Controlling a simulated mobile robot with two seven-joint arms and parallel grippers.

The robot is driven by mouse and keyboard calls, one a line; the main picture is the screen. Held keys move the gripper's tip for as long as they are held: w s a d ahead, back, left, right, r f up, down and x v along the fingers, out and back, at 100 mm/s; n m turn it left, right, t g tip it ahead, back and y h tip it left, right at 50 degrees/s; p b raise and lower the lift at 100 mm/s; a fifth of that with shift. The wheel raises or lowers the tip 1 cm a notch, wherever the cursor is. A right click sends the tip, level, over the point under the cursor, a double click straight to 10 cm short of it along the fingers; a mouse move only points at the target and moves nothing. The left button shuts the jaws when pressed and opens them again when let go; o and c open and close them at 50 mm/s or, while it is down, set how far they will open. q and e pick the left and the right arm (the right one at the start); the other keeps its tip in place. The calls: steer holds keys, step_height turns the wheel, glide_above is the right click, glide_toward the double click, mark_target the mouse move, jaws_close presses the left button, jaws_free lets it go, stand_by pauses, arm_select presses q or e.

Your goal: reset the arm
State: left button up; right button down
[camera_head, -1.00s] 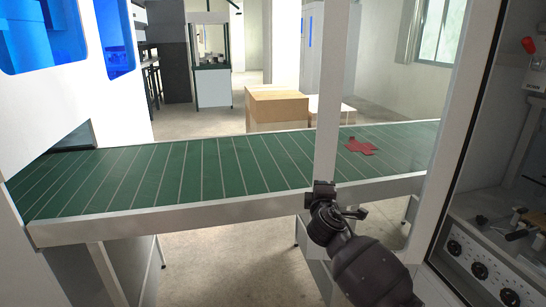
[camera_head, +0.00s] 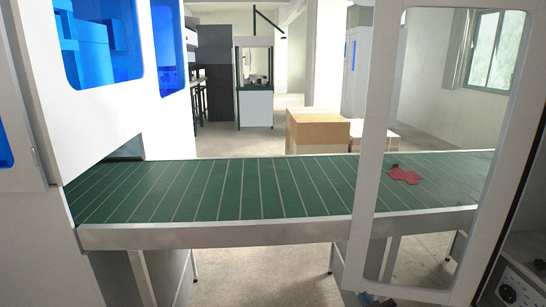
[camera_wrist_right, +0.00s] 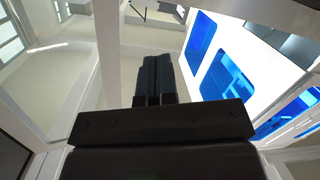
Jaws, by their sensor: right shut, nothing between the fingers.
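My right gripper (camera_wrist_right: 155,80) shows in the right wrist view with its two dark fingers together and nothing between them. In the head view only a small dark part of it (camera_head: 374,300) shows at the bottom edge, low beside the white frame post (camera_head: 368,150). The rest of my right arm is out of the head view. My left gripper is in neither view.
A green conveyor belt (camera_head: 230,190) runs across the head view, with a flat red cross-shaped piece (camera_head: 404,175) on its right part. A white machine with blue windows (camera_head: 110,40) stands at left. Cardboard boxes (camera_head: 318,132) stand behind the belt.

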steer(key=s+d+f+m+g, duration=0.1)
steer(key=s+d+f, duration=0.1)
steer(key=s+f, duration=0.3)
steer(key=s+d+f+m+g+h, duration=0.1)
steer(key=s+f, duration=0.5)
steer(key=s, duration=0.6)
steer(key=s+d+f+m+g+h, duration=0.1)
steer(key=s+d+f+m+g, duration=0.1)
steer(key=s+f, duration=0.3)
steer(key=s+d, duration=0.1)
steer(key=s, duration=0.3)
steer(key=shift+f+m+g, duration=0.25)
steer(key=shift+m+g, duration=0.15)
steer(key=shift+d, duration=0.2)
